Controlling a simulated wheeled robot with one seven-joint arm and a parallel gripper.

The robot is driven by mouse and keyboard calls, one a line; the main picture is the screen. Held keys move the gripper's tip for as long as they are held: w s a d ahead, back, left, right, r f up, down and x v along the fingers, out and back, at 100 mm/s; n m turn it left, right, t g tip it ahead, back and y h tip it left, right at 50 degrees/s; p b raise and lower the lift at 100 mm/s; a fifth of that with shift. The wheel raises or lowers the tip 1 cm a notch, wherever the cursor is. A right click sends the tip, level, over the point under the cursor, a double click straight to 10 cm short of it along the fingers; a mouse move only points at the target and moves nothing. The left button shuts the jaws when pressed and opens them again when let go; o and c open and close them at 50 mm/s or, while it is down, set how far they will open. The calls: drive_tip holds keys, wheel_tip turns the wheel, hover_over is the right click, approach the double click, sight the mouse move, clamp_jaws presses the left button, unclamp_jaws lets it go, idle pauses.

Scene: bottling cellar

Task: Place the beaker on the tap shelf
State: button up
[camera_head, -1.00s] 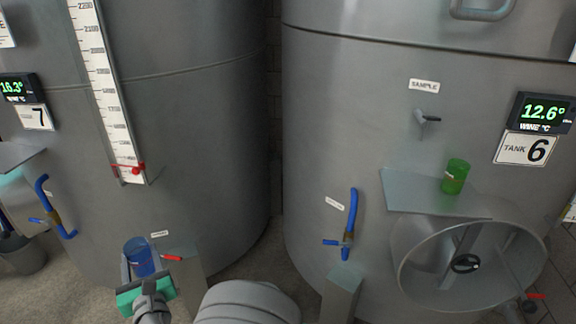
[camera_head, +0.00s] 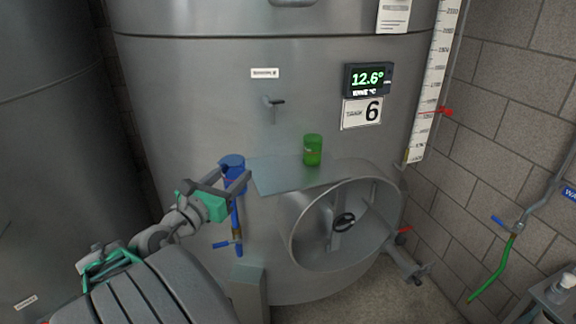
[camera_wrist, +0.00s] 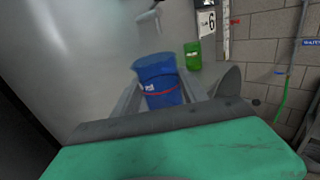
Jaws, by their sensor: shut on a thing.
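The blue beaker (camera_head: 233,166) is in my gripper (camera_head: 235,180), which is shut on it at the left end of the tap shelf. It also shows upright between the fingers in the wrist view (camera_wrist: 159,80). The tap shelf (camera_head: 280,179) is a flat grey plate on the front of tank 6, below the small sample tap (camera_head: 273,103). A green beaker (camera_head: 312,150) stands toward the right side of the shelf and also shows in the wrist view (camera_wrist: 193,56). I cannot tell whether the blue beaker is over the shelf or just beside it.
A blue-handled valve (camera_head: 236,240) sits under my gripper. A block wall (camera_head: 500,110) with a green hose (camera_head: 493,270) stands at the right. The shelf's left and middle part is bare.

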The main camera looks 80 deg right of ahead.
drive_tip(key=p+x, duration=0.1)
drive_tip(key=x, duration=0.5)
drive_tip(key=s+p+x, duration=0.1)
drive_tip(key=x, duration=0.5)
drive_tip(key=p+x, duration=0.1)
drive_tip(key=x, duration=0.5)
drive_tip(key=shift+s+a+r, duration=0.1)
drive_tip(key=shift+s, duration=0.15)
drive_tip(key=shift+f+p, duration=0.5)
drive_tip(key=shift+f, duration=1.25)
drive_tip(key=shift+f, duration=0.1)
drive_tip(key=shift+f, duration=0.2)
drive_tip(key=o, duration=1.5)
drive_tip(key=shift+r, duration=0.1)
